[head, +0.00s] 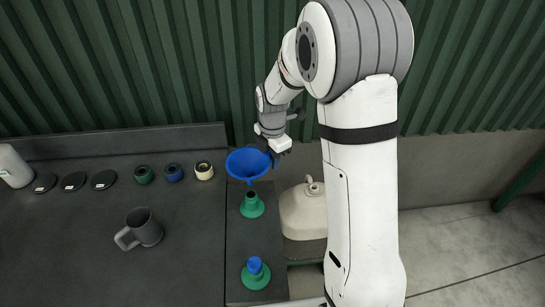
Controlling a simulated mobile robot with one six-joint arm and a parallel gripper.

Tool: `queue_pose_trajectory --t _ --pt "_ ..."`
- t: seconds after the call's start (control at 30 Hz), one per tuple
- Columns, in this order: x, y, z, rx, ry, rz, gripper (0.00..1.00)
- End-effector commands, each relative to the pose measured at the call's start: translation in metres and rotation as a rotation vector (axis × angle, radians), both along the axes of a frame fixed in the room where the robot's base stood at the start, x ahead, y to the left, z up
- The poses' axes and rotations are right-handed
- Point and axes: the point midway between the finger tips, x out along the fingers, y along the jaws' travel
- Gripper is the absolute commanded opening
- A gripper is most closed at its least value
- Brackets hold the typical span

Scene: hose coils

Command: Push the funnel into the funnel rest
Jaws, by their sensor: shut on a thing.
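The blue funnel (247,161) is upright, wide mouth up, toward the back of the narrow dark surface. My gripper (271,154) is shut on the right side of the funnel's rim. A green flared stand (251,206), which looks like the funnel rest, is just below the funnel in the picture. The funnel's spout points down toward the stand's top; whether they touch I cannot tell. A second green stand (256,280) nearer the front has a blue piece (255,265) in its top.
A grey mug (143,228) stands on the dark counter (70,245) to the left. Black discs (74,181), small rings (174,173) and a white bottle (14,166) line the back. A cream jug (303,211) stands right of the stands, beside my arm.

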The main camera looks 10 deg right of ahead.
Motion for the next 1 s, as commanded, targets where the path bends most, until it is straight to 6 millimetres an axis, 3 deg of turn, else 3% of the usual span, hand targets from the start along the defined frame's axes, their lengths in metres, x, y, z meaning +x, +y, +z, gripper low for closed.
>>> queue_pose_trajectory --t 0.57,1.0 --pt "0.000 0.000 -0.044 0.000 -0.001 0.000 0.00" --pt "0.000 0.000 -0.044 0.000 -0.001 -0.001 0.00"
